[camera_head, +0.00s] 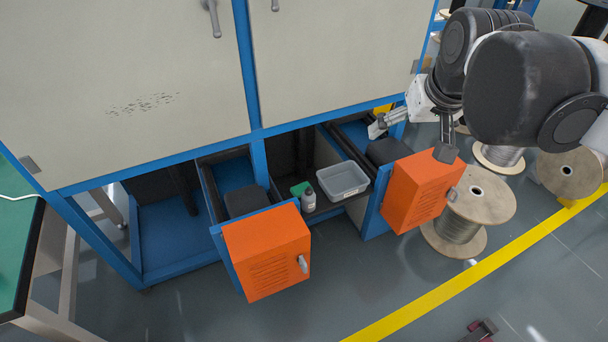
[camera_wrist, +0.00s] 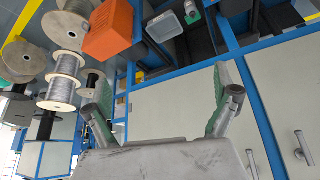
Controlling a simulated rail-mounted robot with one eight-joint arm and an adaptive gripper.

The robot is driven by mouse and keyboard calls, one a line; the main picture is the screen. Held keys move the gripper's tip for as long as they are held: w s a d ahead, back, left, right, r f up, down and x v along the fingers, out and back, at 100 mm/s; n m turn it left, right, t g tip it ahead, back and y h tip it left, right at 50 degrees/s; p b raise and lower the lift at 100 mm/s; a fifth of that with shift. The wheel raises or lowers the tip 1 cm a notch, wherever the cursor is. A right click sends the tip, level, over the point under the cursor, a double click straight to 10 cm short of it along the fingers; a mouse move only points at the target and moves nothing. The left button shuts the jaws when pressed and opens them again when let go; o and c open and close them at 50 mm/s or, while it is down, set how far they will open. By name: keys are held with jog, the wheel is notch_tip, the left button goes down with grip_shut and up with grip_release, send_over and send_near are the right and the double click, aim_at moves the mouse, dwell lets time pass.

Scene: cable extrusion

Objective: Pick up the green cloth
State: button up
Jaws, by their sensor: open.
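The green cloth (camera_head: 299,188) is a small folded piece on the dark shelf between the two orange boxes in the head view. A grey bottle (camera_head: 308,199) stands right beside it and partly hides it. In the wrist view a bit of the cloth (camera_wrist: 209,3) shows at the top edge. My gripper (camera_head: 411,140) is up and to the right of the cloth, above the right orange box. In the wrist view its two fingers (camera_wrist: 161,88) are spread wide with green inner pads and nothing between them.
A grey tray (camera_head: 343,180) sits right of the bottle. The left orange box (camera_head: 267,250) and right orange box (camera_head: 416,188) stick out either side of the shelf. Tall cabinet doors (camera_head: 340,60) rise above it. Cable spools (camera_head: 470,205) stand on the floor at right.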

jog(key=w+a+f+n+g+b, duration=0.1)
jog(key=w+a+f+b, duration=0.15)
jog(key=w, duration=0.45)
jog(key=w+a+f+b, duration=0.2)
jog(key=w+f, duration=0.1)
jog(key=w, duration=0.3)
jog(key=n+g+b, duration=0.3)
jog(key=g+b, duration=0.1)
jog(key=b, duration=1.1)
send_over(302, 188)
jog(key=f, duration=5.1)
jog(key=shift+d+f, duration=0.2)
jog(key=shift+f, duration=0.1)
jog(key=shift+a+f+b, duration=0.15)
jog(key=shift+f+b, duration=0.55)
jog(key=shift+f, duration=0.65)
jog(key=shift+a+f+b, duration=0.1)
jog(key=shift+f+b, duration=0.55)
jog(key=shift+f, duration=0.7)
jog(key=shift+r, duration=0.1)
jog(key=c, duration=1.2)
jog(key=shift+r, duration=0.1)
